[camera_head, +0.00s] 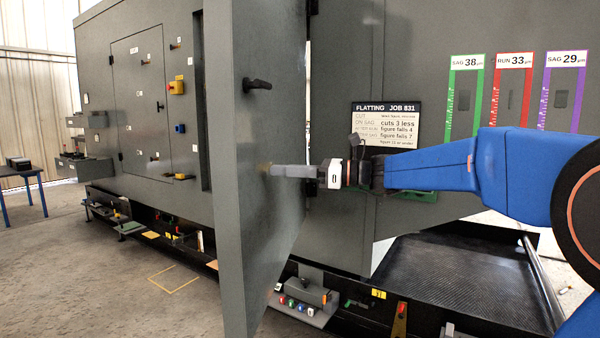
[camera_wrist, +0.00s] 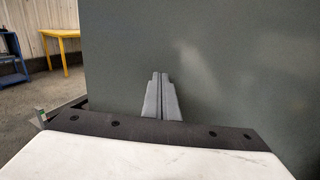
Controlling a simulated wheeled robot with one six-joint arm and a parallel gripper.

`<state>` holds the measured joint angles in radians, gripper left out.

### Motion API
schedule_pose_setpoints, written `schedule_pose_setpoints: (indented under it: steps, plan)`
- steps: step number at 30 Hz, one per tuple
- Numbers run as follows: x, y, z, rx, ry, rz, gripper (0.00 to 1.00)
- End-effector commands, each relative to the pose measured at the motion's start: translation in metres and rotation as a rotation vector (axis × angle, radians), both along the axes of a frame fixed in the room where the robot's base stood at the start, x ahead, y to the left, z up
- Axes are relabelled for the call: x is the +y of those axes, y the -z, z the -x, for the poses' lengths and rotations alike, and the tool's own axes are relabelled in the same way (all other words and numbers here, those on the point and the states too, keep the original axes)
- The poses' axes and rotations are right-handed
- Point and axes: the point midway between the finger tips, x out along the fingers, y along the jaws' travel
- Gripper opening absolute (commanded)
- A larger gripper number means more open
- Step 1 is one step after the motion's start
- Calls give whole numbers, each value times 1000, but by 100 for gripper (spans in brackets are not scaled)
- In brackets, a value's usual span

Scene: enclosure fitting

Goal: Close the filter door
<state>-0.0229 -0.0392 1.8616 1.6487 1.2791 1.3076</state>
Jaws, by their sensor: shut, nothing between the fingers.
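The filter door is a tall grey panel (camera_head: 262,130) that stands open in the head view, swung out from the grey enclosure. A black handle (camera_head: 257,84) sits on its upper part. My gripper (camera_head: 268,169) is shut and empty, with its fingertips at the door's face below the handle. In the wrist view the shut fingers (camera_wrist: 161,78) point at the door's plain grey surface (camera_wrist: 220,70), which fills most of the picture. I cannot tell for sure whether the tips touch it.
The enclosure's left wall (camera_head: 140,90) carries a smaller closed panel with knobs. A sign (camera_head: 386,125) and coloured gauge strips (camera_head: 511,95) are on the wall at right. A low shelf with small items (camera_head: 305,306) lies below. Floor at left is open, with a table (camera_head: 22,172) beyond.

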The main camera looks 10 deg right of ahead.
Motion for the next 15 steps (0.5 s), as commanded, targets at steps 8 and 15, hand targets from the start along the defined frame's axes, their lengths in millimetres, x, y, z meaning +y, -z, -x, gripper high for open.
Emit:
schedule_pose_setpoints:
  steps: [8,15]
  plan:
    - [22,0,-6,0,-1,1,0]
    - [25,0,-7,0,-1,1,0]
